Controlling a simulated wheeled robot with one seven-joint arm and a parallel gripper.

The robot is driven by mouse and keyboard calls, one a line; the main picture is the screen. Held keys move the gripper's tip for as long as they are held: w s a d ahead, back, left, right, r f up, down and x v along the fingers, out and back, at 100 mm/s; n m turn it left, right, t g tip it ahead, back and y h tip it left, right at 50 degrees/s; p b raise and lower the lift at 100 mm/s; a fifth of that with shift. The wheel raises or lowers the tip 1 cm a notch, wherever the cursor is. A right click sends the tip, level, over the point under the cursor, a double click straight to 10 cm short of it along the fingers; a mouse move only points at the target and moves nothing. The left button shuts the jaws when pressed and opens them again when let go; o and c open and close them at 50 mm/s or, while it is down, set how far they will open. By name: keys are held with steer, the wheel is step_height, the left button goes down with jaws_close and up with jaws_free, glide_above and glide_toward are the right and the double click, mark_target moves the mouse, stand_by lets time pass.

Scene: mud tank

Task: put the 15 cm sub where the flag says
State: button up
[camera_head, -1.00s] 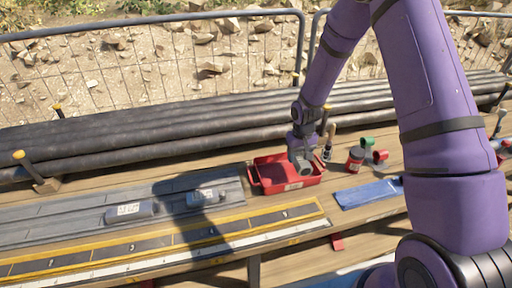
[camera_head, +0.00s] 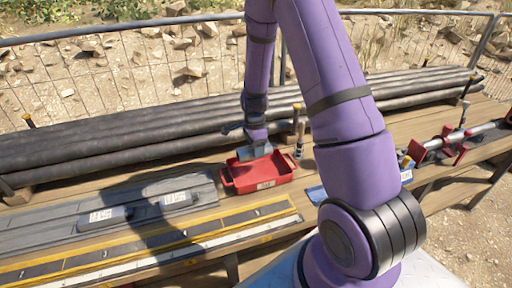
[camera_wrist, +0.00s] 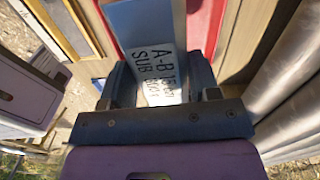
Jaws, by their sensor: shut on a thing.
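Two other labelled grey subs (camera_head: 101,217) and (camera_head: 178,200) lie on the dark grey mat at the left. No flag can be made out.
A yellow-edged strip (camera_head: 150,246) with marked sections runs along the bench front. Long dark pipes (camera_head: 120,150) lie behind the tray. A brush-like tool (camera_head: 300,143) stands right of the tray. A metal rod in red clamps (camera_head: 441,143) is at the right.

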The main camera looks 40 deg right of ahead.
steer(key=shift+s+d+m, duration=0.1)
steer(key=shift+d+m, duration=0.1)
steer(key=shift+m, duration=0.1)
steer(key=shift+d+f, duration=0.1)
steer(key=shift+f, duration=4.15)
steer(key=shift+f, duration=0.25)
steer(key=o, duration=1.4)
steer(key=shift+o, duration=0.2)
steer(key=shift+r, duration=0.1)
steer(key=shift+r, duration=3.4)
